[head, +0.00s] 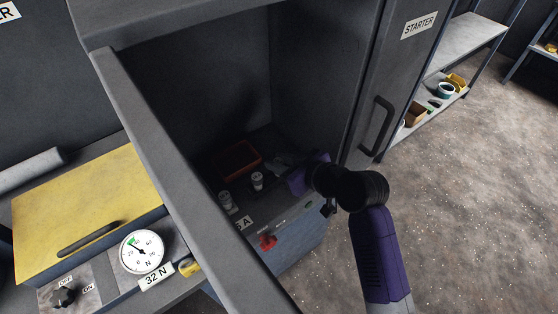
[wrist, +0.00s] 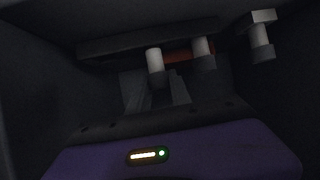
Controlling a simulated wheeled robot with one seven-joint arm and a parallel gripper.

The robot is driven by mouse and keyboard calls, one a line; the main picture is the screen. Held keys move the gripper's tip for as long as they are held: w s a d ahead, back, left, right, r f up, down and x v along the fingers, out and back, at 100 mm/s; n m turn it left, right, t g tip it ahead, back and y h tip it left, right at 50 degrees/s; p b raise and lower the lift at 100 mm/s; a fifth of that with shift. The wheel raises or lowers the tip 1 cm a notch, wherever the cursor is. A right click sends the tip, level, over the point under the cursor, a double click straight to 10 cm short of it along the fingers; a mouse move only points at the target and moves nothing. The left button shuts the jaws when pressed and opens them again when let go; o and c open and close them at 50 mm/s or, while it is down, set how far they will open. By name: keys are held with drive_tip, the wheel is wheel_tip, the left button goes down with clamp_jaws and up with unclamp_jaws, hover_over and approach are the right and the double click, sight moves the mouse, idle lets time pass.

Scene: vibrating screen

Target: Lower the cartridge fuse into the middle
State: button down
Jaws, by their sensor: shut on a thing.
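My gripper (head: 281,163) is inside the grey starter cabinet, reaching in from the right. In the wrist view my gripper (wrist: 155,92) is shut on a cartridge fuse (wrist: 154,60), a white cylinder with a dark end, standing between its fingers. In the head view two pale cylinders (head: 225,197) (head: 257,181) show left of my gripper. The held fuse is hard to make out there, and what lies under it is hidden.
The cabinet's left wall edge (head: 165,160) and the door with a handle (head: 377,128) flank the opening. An orange-brown tray (head: 240,158) lies deeper inside. A red switch (head: 267,242) is on the front. A gauge (head: 142,252) and yellow panel (head: 85,205) are left.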

drive_tip(key=shift+f+b, duration=0.3)
drive_tip(key=shift+f, duration=0.15)
drive_tip(key=c, duration=1.1)
unclamp_jaws()
drive_tip(key=shift+s+d+r, duration=0.1)
drive_tip(key=b+v, duration=0.1)
drive_tip(key=v, duration=0.6)
drive_tip(key=shift+s+r, duration=0.15)
drive_tip(key=shift+s, duration=0.05)
drive_tip(key=shift+d, duration=0.15)
